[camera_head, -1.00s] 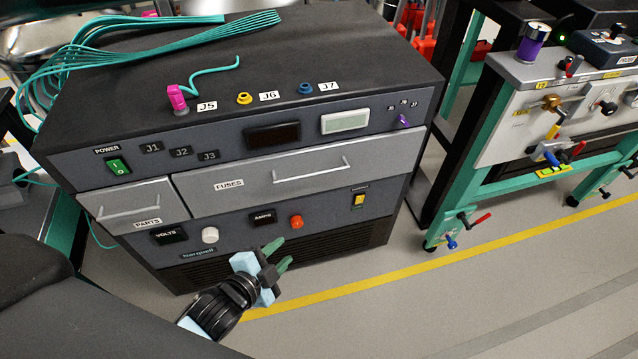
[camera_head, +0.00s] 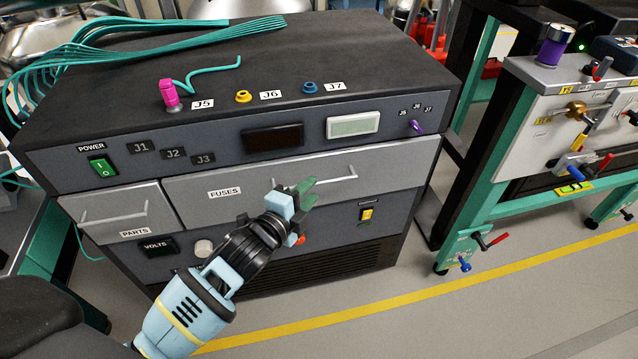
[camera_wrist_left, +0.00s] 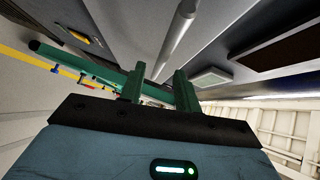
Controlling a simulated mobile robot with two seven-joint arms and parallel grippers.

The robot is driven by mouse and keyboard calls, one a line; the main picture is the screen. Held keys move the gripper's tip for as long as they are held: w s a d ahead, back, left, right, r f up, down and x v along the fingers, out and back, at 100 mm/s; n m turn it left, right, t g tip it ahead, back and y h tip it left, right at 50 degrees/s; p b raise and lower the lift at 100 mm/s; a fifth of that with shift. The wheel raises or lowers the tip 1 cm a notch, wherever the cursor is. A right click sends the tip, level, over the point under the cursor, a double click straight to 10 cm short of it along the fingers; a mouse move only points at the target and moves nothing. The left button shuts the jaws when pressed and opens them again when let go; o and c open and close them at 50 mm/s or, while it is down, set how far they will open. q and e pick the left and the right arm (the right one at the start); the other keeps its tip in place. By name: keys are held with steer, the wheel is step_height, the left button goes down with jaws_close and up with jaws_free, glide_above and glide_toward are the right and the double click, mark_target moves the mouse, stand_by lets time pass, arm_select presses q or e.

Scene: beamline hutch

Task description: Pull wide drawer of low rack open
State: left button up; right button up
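The low rack (camera_head: 60,140) is a dark cabinet with a black top. Its wide grey drawer (camera_head: 395,160), labelled FUSES, appears shut and level with the front. The drawer's bar handle (camera_head: 335,178) is partly behind my left gripper (camera_head: 305,188). In the left wrist view the handle (camera_wrist_left: 178,38) runs ahead of my left gripper (camera_wrist_left: 158,88), roughly in line with the gap between its green fingers. The fingers are apart with nothing between them. I cannot tell whether a fingertip touches the handle. My right gripper is not in view.
A narrow PARTS drawer (camera_head: 118,212) is left of the wide one. Above are a green power switch (camera_head: 103,168), displays and a purple knob (camera_head: 416,127). Teal cables (camera_head: 130,35) lie on top. A teal-framed bench (camera_head: 478,215) stands right; the floor in front is clear.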

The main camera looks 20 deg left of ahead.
mark_target(317, 185)
arm_select(q)
steer(key=shift+b+x, duration=0.4)
steer(key=shift+x, duration=1.85)
jaws_close()
